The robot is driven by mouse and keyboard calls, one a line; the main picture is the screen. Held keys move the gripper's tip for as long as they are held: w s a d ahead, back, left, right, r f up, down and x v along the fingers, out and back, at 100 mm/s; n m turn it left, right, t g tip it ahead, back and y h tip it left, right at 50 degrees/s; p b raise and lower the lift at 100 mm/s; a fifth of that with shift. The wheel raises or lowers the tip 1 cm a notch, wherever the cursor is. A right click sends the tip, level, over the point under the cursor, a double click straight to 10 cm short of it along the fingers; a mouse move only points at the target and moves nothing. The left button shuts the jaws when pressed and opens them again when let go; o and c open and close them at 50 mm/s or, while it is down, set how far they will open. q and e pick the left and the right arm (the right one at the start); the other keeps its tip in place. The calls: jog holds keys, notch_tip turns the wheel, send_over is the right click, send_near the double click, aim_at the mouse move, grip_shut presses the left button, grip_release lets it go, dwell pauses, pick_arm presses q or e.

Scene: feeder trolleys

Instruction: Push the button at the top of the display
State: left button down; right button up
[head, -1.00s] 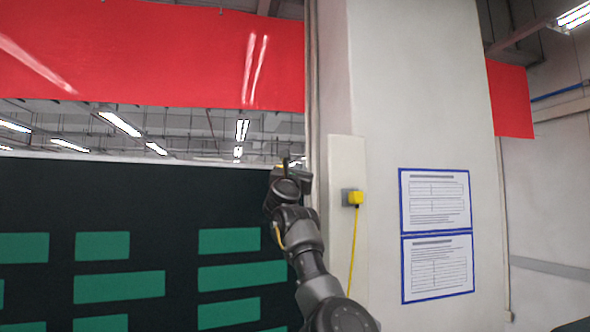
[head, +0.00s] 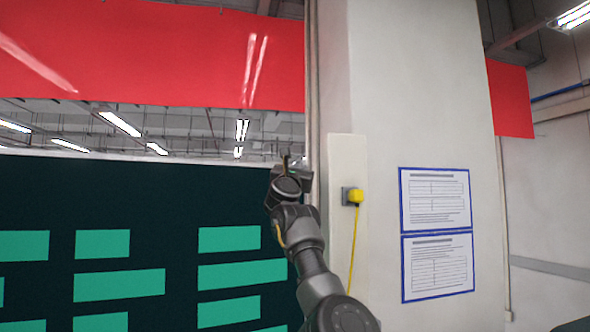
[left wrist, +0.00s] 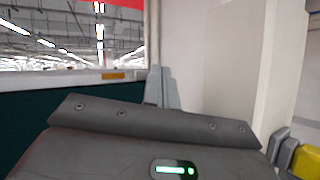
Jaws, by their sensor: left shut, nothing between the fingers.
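The display (head: 180,190) is a large dark panel with green blocks, filling the lower left of the head view. Its dark face also shows in the left wrist view (left wrist: 40,115). An orange-yellow piece (left wrist: 113,75), likely the button, sits on the display's top edge in the left wrist view. In the head view it cannot be made out near my gripper. My left gripper (head: 286,160) is at the display's top right corner. In the left wrist view its two grey fingers (left wrist: 162,86) are together and empty, just right of the orange-yellow piece. My right gripper is not in view.
A pale pillar (head: 380,100) stands right of the display.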

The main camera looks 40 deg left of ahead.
pick_arm(q)
jog(key=shift+s+d, duration=0.1)
jog(key=shift+d, duration=0.2)
jog(key=s+d+b, duration=0.2)
jog(key=d+b, duration=0.1)
jog(key=d, duration=0.2)
jog(key=shift+s+d, duration=0.2)
jog(key=shift+d, duration=0.05)
jog(key=shift+a, duration=0.1)
dwell(0.6)
